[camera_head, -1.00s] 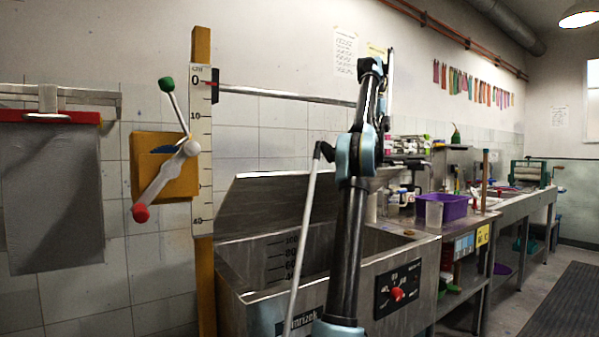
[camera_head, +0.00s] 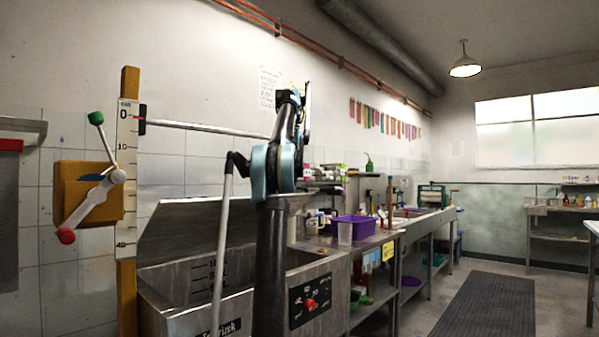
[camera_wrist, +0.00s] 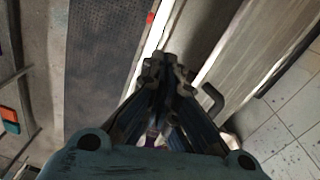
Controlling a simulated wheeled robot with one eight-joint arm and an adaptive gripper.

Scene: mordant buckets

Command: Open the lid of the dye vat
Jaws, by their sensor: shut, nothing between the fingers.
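The dye vat is a steel tank (camera_head: 182,326) standing in front of the tiled wall. Its steel lid (camera_head: 185,232) is raised and tilted back, leaving the tank's inside partly visible. My arm stands in front of the vat and hides part of its right side. In the wrist view my gripper (camera_wrist: 166,68) is shut and empty. A black bracket-like handle (camera_wrist: 213,100) shows to the right of the fingers, apart from them. In the head view the fingers are hard to make out.
A control panel with a red knob (camera_head: 311,303) is on the vat's front. A wooden post with a scale (camera_head: 127,185) and a yellow crank box (camera_head: 75,190) stand at left. A purple bin (camera_head: 354,230) sits on the bench at right. The floor around the dark mat (camera_head: 485,308) looks clear.

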